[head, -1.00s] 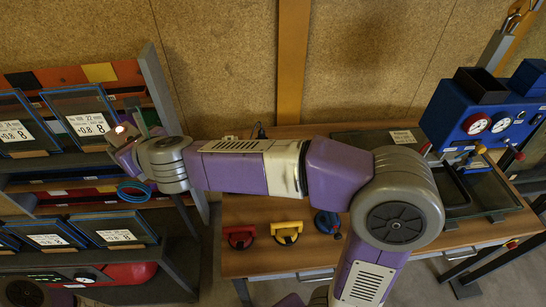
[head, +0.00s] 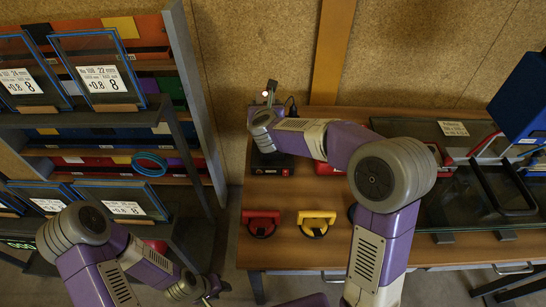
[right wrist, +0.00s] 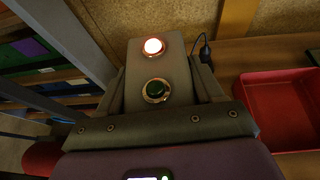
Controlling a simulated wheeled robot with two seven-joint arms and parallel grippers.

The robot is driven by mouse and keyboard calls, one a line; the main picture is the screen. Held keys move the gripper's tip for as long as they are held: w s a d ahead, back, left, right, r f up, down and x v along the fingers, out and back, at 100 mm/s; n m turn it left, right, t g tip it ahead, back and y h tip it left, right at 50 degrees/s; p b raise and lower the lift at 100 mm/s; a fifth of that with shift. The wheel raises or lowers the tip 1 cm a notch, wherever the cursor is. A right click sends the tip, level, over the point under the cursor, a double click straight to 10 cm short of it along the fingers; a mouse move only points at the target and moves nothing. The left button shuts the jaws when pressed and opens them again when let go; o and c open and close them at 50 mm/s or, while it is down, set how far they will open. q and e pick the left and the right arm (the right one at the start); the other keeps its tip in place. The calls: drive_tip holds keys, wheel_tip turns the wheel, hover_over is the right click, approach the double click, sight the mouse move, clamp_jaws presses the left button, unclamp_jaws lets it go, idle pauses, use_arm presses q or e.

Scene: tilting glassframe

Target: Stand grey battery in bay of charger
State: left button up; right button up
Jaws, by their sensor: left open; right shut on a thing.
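The grey battery (right wrist: 125,95) is held between the fingers of my right gripper (head: 266,100). In the right wrist view it shows a lit red-white lamp and a dark green button. The dark charger (head: 268,164) stands on the left part of the wooden table, just below my right gripper in the picture. My gripper covers part of it, and its bay is hidden. I cannot tell whether battery and charger touch. My left gripper (head: 212,290) is open and empty at the lower left, beside the shelf.
A red tray (right wrist: 285,108) is right of the charger. A red suction lifter (head: 261,222) and a yellow one (head: 314,222) lie at the table's front. A shelf rack (head: 195,110) with framed glass panes stands left. A dark cable (right wrist: 208,55) runs behind.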

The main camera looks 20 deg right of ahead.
drive_tip(key=d+f, duration=0.1)
drive_tip(key=w+d+f+b, duration=0.1)
drive_tip(key=f, duration=0.1)
drive_tip(key=shift+m+h, duration=0.4)
drive_tip(key=f+b, duration=0.1)
drive_tip(key=f, duration=0.2)
drive_tip(key=f+b, duration=0.1)
drive_tip(key=f, duration=0.3)
drive_tip(key=f+b, duration=0.1)
drive_tip(key=f, duration=0.2)
drive_tip(key=shift+w+d+f+b, duration=0.15)
drive_tip(key=shift+d+b, duration=0.1)
drive_tip(key=shift+b, duration=0.1)
use_arm(q)
wheel_tip(320, 180, down, 5)
drive_tip(key=shift+f, duration=0.2)
use_arm(e)
drive_tip(key=shift+f, duration=0.15)
use_arm(q)
drive_tip(key=shift+f, duration=0.2)
use_arm(e)
drive_tip(key=o, duration=1.6)
drive_tip(key=shift+c, duration=0.2)
